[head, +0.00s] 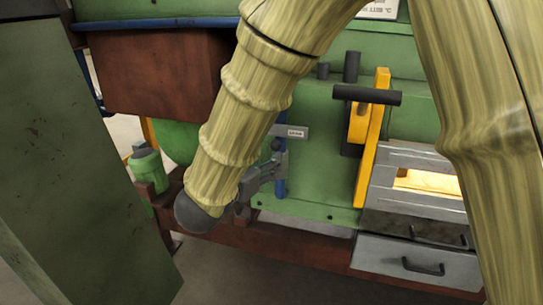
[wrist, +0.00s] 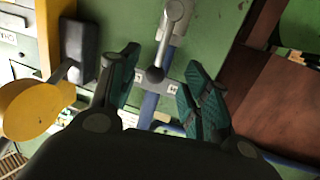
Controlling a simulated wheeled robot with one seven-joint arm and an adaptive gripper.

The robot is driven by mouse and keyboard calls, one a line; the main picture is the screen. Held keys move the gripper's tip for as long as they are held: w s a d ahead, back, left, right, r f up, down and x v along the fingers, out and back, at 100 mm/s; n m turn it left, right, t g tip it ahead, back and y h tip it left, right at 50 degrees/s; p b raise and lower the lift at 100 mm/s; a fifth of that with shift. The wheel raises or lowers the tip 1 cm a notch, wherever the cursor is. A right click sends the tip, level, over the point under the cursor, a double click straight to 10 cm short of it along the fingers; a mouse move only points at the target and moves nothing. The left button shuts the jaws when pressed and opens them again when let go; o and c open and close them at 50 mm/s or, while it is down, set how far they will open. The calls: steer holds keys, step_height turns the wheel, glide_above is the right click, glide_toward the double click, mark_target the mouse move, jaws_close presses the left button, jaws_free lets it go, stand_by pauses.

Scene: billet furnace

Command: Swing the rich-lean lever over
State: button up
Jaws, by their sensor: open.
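The lever (wrist: 172,22) shows in the wrist view as a grey arm with a dark round knob (wrist: 154,74) at its end. Small pale label plates (wrist: 173,88) lie on either side of the knob, too small to read. My gripper (wrist: 162,59) is open, with one teal-padded finger on each side of the knob. I see gaps between the pads and the knob; depth is hard to judge. In the head view my arm hides most of this spot, and grey metal parts show just right of my wrist, beside a blue pipe (head: 281,185).
A yellow bar (head: 374,140) with a black handle (head: 367,95) stands right of my wrist. A glowing furnace opening (head: 425,180) and a grey drawer (head: 415,262) are farther right. A rust-brown box (head: 150,70) hangs at upper left. A green motor (head: 147,170) sits at left.

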steer(key=shift+v, duration=2.9)
